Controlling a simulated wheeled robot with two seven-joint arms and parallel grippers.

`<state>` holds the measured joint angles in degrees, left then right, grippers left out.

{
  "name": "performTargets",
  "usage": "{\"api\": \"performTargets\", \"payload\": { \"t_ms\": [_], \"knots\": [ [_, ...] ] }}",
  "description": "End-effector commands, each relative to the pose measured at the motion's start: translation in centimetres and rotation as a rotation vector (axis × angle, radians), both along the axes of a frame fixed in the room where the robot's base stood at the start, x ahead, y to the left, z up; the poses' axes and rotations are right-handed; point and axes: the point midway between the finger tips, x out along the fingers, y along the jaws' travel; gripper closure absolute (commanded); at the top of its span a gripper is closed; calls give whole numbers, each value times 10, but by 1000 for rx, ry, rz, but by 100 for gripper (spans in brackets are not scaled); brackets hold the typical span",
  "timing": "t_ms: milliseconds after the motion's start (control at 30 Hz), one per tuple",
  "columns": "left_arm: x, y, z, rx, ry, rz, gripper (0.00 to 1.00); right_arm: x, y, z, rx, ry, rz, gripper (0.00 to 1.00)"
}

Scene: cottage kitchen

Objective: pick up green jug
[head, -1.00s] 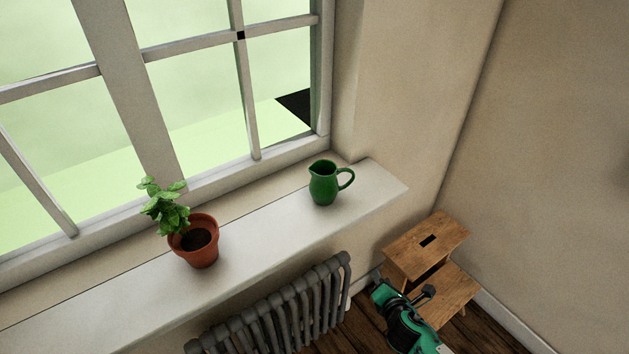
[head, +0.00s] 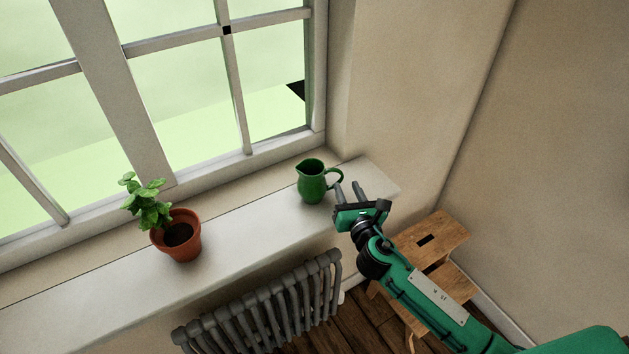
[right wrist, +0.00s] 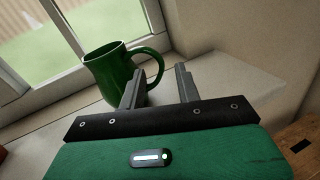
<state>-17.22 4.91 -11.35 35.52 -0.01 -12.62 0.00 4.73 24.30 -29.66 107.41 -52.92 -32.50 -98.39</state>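The green jug (head: 311,181) stands upright on the white windowsill (head: 245,222), close to the sill's right end. Its handle points right, towards my right gripper. My right gripper (head: 349,189) is open and empty, just right of the jug. In the right wrist view the jug (right wrist: 108,72) stands beyond the left finger, which overlaps its lower right side. The handle lies above and between the open fingers (right wrist: 158,78), not visibly gripped. I cannot tell whether the left finger touches the jug. My left gripper is in neither view.
A potted plant (head: 178,236) stands on the sill to the left, with bare sill between it and the jug. The window (head: 190,80) is behind. A grey radiator (head: 265,310) is below the sill, and a wooden step stool (head: 430,240) is at the right.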

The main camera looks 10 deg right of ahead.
Motion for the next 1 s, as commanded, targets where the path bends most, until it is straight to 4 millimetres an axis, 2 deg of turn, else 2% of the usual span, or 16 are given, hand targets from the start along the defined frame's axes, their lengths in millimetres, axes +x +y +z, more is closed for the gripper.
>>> {"api": "performTargets", "payload": {
  "t_ms": [167, 500, 833, 867, 1000],
  "knots": [
    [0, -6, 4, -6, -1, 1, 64, 10, 0, 1, 1, 0, 0, 67],
    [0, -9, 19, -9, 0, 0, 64, 51, 2, -2, 0, 0, -1, 67],
    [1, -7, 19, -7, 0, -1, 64, 57, 2, -4, 1, 1, 1, 67],
    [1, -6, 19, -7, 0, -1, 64, 57, 2, -4, 1, 1, 1, 71],
    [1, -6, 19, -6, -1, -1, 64, 57, 2, -4, 1, 1, 1, 98]
  ]
}}
